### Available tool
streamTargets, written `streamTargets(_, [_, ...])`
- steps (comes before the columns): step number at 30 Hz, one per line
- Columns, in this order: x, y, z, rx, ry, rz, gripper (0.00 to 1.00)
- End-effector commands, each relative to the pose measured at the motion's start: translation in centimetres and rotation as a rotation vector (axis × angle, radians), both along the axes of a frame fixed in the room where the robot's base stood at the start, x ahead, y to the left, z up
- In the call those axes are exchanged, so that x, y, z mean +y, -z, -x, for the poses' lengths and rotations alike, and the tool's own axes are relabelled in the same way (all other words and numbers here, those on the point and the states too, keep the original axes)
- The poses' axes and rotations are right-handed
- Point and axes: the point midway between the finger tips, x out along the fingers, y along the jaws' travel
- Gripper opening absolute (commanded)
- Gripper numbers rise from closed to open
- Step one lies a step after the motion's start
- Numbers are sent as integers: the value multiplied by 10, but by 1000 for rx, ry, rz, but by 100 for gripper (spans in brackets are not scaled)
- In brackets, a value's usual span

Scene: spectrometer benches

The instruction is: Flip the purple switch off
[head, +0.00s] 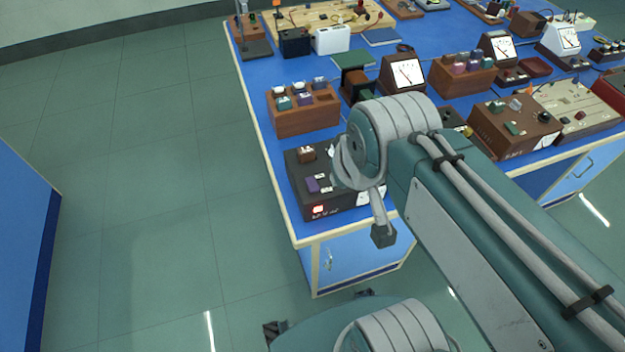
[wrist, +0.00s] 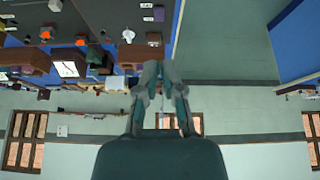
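A purple switch (head: 312,184) sits on the dark box (head: 335,212) at the near left corner of the blue bench. A brown switch (head: 307,155) is behind it and a lit red switch (head: 318,208) in front. My arm's wrist end hangs over the right part of this box and hides some of it.
A wooden block with several coloured switches (head: 303,112) stands behind the dark box. A meter (head: 406,74) and more instruments crowd the bench to the right. Another blue bench (head: 22,220) is at the left, with open floor (head: 150,180) between.

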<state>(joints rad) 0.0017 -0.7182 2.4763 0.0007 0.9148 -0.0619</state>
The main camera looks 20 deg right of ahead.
Motion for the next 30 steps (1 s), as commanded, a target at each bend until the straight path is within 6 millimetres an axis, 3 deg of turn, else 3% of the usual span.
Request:
streamTargets(14, [-2,2,-70,273,-646,222,0])
streamTargets(24, [-3,24,-125,430,-1175,270,0])
streamTargets(30, [-4,40,-148,477,-1421,259,0])
